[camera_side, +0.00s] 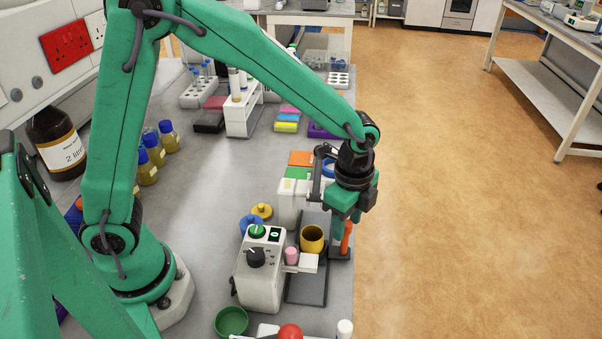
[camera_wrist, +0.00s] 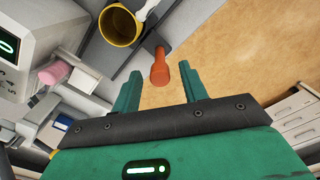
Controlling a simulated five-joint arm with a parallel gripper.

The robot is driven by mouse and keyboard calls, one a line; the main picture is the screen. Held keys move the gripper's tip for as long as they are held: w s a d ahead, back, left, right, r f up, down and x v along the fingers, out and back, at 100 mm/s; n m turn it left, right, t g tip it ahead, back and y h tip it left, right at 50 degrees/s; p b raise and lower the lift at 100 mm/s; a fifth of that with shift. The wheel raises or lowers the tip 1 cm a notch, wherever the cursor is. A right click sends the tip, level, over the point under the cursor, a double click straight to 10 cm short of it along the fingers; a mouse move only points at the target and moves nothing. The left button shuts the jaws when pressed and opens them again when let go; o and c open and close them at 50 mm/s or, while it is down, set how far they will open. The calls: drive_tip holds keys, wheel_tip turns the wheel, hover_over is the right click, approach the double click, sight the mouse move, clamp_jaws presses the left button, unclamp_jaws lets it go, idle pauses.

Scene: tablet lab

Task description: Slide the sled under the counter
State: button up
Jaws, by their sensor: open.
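The counter (camera_side: 258,285) is a white box with a black knob and a small green display; part of it shows in the wrist view (camera_wrist: 25,30). A yellow cup (camera_side: 312,238) stands on a dark plate beside it, which seems to be the sled; the cup also shows in the wrist view (camera_wrist: 118,27). An orange handle (camera_side: 346,237) sticks out on the cup's right side. My gripper (camera_wrist: 160,72) is open. In the wrist view the handle (camera_wrist: 160,70) appears between its fingers; contact cannot be told. In the side view my gripper (camera_side: 349,205) is just above the handle.
A dark flat track (camera_side: 307,290) runs along the bench edge, right of the counter. A pink cylinder (camera_side: 291,254) sits at the counter's spout. A green dish (camera_side: 231,321) and a red ball (camera_side: 290,332) lie in front. Racks (camera_side: 243,118) stand behind. The floor drops away to the right.

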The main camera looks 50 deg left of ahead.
clamp_jaws()
drive_tip(key=s+d, duration=0.6)
drive_tip(key=shift+s+d, duration=0.15)
drive_tip(key=shift+d, duration=0.1)
idle(0.3)
unclamp_jaws()
drive_tip(key=shift+a, duration=0.1)
wheel_tip(320, 180, up, 8)
idle(0.7)
